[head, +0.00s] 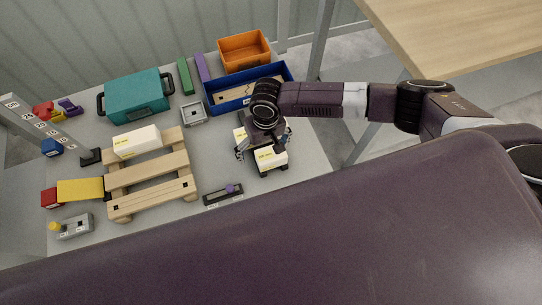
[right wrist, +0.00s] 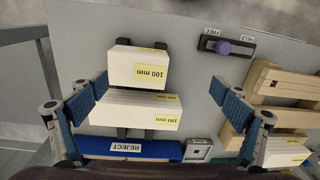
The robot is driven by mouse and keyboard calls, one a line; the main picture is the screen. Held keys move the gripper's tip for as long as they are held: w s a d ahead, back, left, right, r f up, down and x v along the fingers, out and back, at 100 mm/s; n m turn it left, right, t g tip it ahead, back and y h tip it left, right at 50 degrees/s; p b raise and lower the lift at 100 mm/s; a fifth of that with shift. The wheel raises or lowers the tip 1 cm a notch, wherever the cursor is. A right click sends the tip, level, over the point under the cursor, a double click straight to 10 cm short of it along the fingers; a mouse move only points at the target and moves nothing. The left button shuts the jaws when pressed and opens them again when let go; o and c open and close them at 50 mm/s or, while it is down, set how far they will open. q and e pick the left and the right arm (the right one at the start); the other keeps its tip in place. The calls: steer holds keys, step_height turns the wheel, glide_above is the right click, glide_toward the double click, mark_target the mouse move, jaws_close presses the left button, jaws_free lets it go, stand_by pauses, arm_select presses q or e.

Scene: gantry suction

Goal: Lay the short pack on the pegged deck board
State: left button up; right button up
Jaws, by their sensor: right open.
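Two white packs with yellow labels lie side by side on a dark rack. The shorter-looking pack (right wrist: 137,68), labelled 100 mm, is the nearer one in the head view (head: 271,158). The longer-looking pack (right wrist: 135,108) lies beside it, partly hidden by my gripper in the head view (head: 240,134). My right gripper (head: 264,146) is open above the packs; its fingers stand wide apart on either side of them in the right wrist view (right wrist: 158,104). The wooden slatted deck (head: 150,168) carries another white pack (head: 137,141) on its far board. My left gripper is not in view.
A blue REJECT tray (head: 214,107) and an orange bin (head: 244,51) stand behind the rack. A teal case (head: 137,97) is at the back left.

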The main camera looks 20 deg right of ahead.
mark_target(271, 153)
steer(key=d, duration=0.1)
steer(key=w+d, duration=0.1)
steer(key=d+m, duration=0.1)
steer(key=shift+w+d+h, duration=0.15)
steer(key=shift+w+h, duration=0.2)
steer(key=shift+h, duration=0.05)
steer(key=shift+d+f, duration=0.15)
steer(key=shift+f, duration=0.15)
steer(key=f, duration=0.7)
steer(key=shift+a, duration=0.25)
steer(key=c, duration=1.4)
steer(key=shift+r, duration=0.1)
